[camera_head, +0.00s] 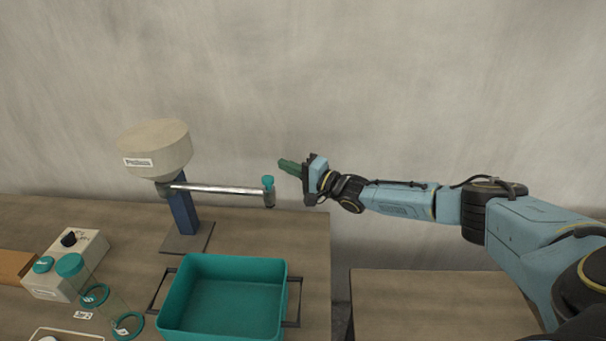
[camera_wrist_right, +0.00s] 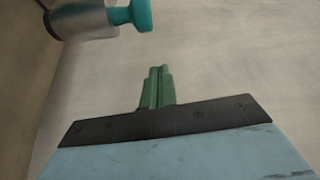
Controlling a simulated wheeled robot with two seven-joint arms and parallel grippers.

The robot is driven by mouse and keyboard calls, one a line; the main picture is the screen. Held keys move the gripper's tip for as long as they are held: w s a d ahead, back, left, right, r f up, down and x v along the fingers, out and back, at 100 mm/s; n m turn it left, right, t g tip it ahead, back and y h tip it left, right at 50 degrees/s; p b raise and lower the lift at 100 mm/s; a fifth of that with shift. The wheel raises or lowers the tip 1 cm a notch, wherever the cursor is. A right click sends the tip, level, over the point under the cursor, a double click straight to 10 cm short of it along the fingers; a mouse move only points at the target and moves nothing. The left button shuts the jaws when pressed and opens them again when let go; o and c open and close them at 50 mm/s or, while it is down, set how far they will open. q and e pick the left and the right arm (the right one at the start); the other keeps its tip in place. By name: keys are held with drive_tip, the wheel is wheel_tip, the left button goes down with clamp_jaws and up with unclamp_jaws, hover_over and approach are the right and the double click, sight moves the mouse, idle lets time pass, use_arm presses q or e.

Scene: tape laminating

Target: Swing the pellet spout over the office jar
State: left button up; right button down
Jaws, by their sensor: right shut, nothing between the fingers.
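The pellet spout (camera_head: 220,190) is a silver tube reaching right from under a beige hopper (camera_head: 156,148) on a blue post. Its tip has a teal knob (camera_head: 268,181), which also shows at the top left of the right wrist view (camera_wrist_right: 132,14). My right gripper (camera_head: 282,163) has green fingers, shut and empty, just right of and slightly above the knob in the head view; I see no contact. The fingers also show in the right wrist view (camera_wrist_right: 157,72). Clear jars with teal rims (camera_head: 95,296) (camera_head: 128,325) stand at the lower left; I cannot read which is the office jar. My left gripper is out of view.
A teal bin (camera_head: 175,318) with dark side handles sits on the table below the spout. A beige box (camera_head: 95,248) with a black knob stands at the left. A gap separates this table from another wooden surface (camera_head: 440,305) at the right. A plain wall is behind.

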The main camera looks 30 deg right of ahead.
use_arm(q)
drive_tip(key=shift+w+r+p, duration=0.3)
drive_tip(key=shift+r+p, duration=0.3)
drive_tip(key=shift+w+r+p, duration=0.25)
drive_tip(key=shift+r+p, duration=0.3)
use_arm(e)
drive_tip(key=a, duration=0.2)
drive_tip(key=s+a, duration=0.1)
drive_tip(key=shift+s+a+f, duration=0.1)
drive_tip(key=shift+a+f, duration=0.2)
